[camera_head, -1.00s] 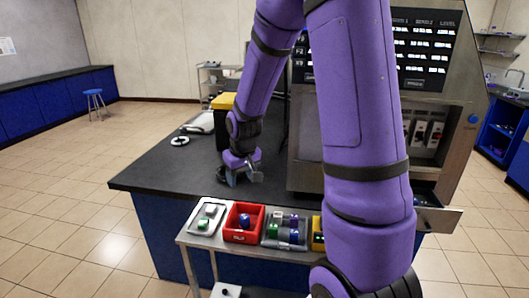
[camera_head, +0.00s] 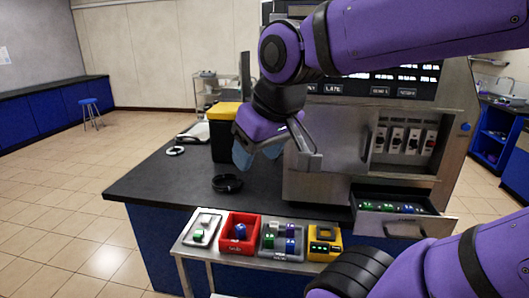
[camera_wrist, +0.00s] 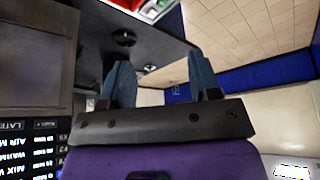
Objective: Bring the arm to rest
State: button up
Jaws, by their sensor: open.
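My arm is raised in a bent shape across the upper right of the head view. My gripper (camera_head: 243,153) hangs in the air above the dark counter (camera_head: 150,182), left of the bioreactor cabinet (camera_head: 325,180). Its blue fingers point down. In the wrist view my gripper (camera_wrist: 160,78) has its two fingers spread, with nothing between them. A black ring-shaped piece (camera_head: 227,183) lies on the counter below the gripper, apart from it.
An open drawer (camera_head: 405,228) with several vials juts from the cabinet. A low side table holds a white tray (camera_head: 190,240), red bin (camera_head: 240,248), grey bin (camera_head: 281,255) and yellow bin (camera_head: 337,243). A black bin with a yellow lid (camera_head: 224,111) stands behind the gripper.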

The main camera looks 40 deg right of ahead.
jog(key=shift+s+a+r, duration=0.1)
jog(key=shift+s+r, duration=0.05)
jog(key=shift+s, duration=0.4)
jog(key=shift+s+a+r, duration=0.1)
jog(key=shift+s, duration=0.4)
